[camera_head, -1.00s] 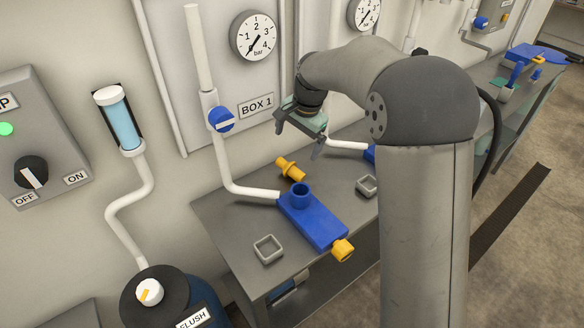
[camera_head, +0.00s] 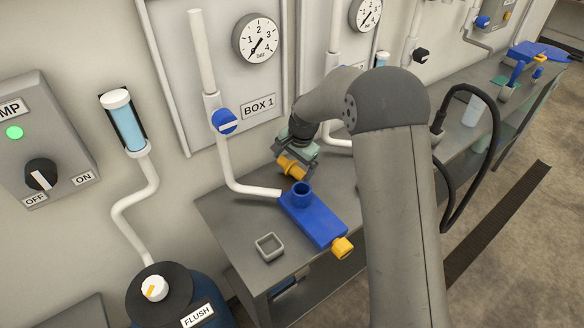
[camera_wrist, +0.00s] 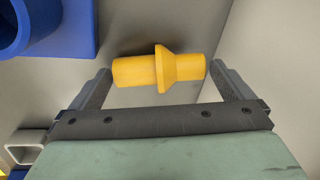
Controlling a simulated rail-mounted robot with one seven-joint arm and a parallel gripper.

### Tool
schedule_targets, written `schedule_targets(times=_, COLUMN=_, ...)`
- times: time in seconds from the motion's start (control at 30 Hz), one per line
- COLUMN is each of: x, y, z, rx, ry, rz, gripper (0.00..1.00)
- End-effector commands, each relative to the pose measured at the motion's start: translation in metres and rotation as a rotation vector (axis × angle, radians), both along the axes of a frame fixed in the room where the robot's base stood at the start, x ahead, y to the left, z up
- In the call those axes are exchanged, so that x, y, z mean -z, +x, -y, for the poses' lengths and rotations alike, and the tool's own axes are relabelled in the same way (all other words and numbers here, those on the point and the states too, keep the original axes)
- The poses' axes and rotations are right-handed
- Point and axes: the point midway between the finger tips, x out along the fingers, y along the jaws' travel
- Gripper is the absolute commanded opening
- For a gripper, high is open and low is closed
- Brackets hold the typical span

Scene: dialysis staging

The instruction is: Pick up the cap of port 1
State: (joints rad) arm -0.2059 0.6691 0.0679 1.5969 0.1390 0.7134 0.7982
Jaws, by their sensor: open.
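A yellow flanged cap (camera_head: 292,168) lies on its side on the grey bench behind the blue port block (camera_head: 318,222). The wrist view shows the cap (camera_wrist: 180,68) crosswise between the two fingertips of my gripper (camera_wrist: 160,72). My gripper (camera_head: 296,164) is open around the cap, with no clear grip on it. The block has an upright open round socket (camera_head: 300,190) at its back end and a second yellow piece (camera_head: 343,247) at its front end. No port number is readable.
A small grey square tray (camera_head: 269,246) stands left of the block. A white pipe (camera_head: 235,165) runs down the BOX 1 panel to the block. More blue fittings (camera_head: 528,52) lie farther along the bench.

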Motion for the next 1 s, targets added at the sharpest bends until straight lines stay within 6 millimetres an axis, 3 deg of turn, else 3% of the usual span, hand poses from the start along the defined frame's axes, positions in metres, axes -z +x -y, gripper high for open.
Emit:
schedule_targets(times=0.07, x=0.0, y=0.0, z=0.0, rx=0.0, ry=0.0, rz=0.0, gripper=1.0)
schedule_targets(times=0.2, x=0.0, y=0.0, z=0.0, rx=0.0, ry=0.0, rz=0.0, gripper=0.65)
schedule_targets(times=0.67, x=-0.008, y=0.0, z=0.0, rx=0.0, ry=0.001, rz=0.001, gripper=0.61)
schedule_targets(times=0.83, x=-0.031, y=0.001, z=0.0, rx=0.0, ry=0.001, rz=0.005, gripper=0.61)
schedule_targets(times=1.0, x=-0.067, y=-0.03, z=0.003, rx=-0.001, ry=0.001, rz=0.006, gripper=0.61)
